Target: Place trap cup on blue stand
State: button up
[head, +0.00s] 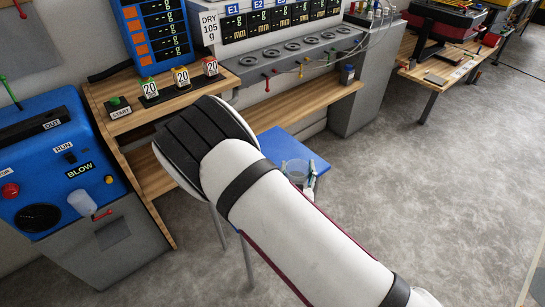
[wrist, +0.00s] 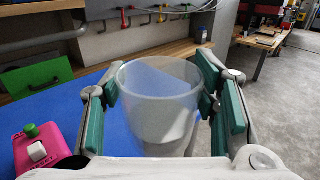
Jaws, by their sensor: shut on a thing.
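The trap cup (wrist: 158,100) is clear and open-topped. It sits upright between the two teal-padded fingers of my gripper (wrist: 162,108), which are shut on its sides. In the head view the cup (head: 296,170) shows over the blue stand (head: 313,154), with a bit of my gripper (head: 311,180) beside it. My arm hides much of the stand. In the wrist view a blue surface (wrist: 62,112) lies behind and below the cup. I cannot tell whether the cup's base touches it.
A wooden bench (head: 290,110) runs behind the stand. The blue BLOW machine (head: 55,150) stands at the left, with a whitish cup (head: 82,203) on its front. Grey floor is open to the right.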

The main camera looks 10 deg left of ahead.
jog(key=shift+w+a+f+b, duration=0.65)
jog(key=shift+w+f, duration=0.2)
jog(key=shift+w, duration=1.6)
jog(key=shift+w+a+f+b, duration=0.5)
jog(key=shift+w+a+f, duration=0.3)
jog(key=shift+w, duration=1.6)
jog(key=shift+w+a+f+b, duration=0.6)
jog(key=shift+w+f, duration=0.3)
jog(key=shift+w, duration=1.55)
jog(key=shift+r, duration=0.1)
jog(key=o, duration=1.2)
jog(key=shift+s, duration=0.2)
jog(key=s, duration=0.4)
jog(key=s+d+p, duration=0.1)
jog(key=s, duration=0.2)
jog(key=s+p, duration=0.1)
jog(key=s, duration=0.3)
jog(key=shift+s+d, duration=0.3)
